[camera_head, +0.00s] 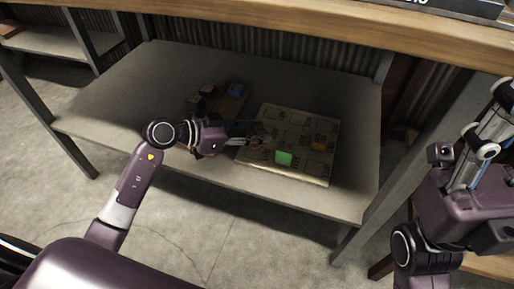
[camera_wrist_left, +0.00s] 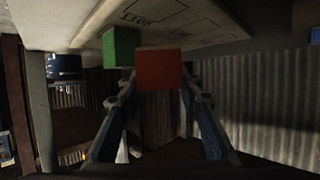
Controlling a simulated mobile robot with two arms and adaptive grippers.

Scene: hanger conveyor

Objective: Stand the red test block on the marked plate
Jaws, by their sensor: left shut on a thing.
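The red test block (camera_wrist_left: 158,70) is between the fingertips of my left gripper (camera_wrist_left: 158,88) in the left wrist view, and the gripper is shut on it. In the head view my left gripper (camera_head: 256,140) is over the left part of a pale marked plate (camera_head: 296,115), and its fingers mostly hide the block. The plate also shows along the top of the left wrist view (camera_wrist_left: 75,28). I cannot tell whether the block touches it. My right gripper (camera_head: 484,130) is at the far right, away from the plate; its opening is unclear.
A brown tray (camera_head: 229,108) with a blue block (camera_head: 236,89) and other dark blocks is behind my gripper. A wooden top (camera_head: 300,30) overhangs this grey shelf (camera_head: 120,95).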

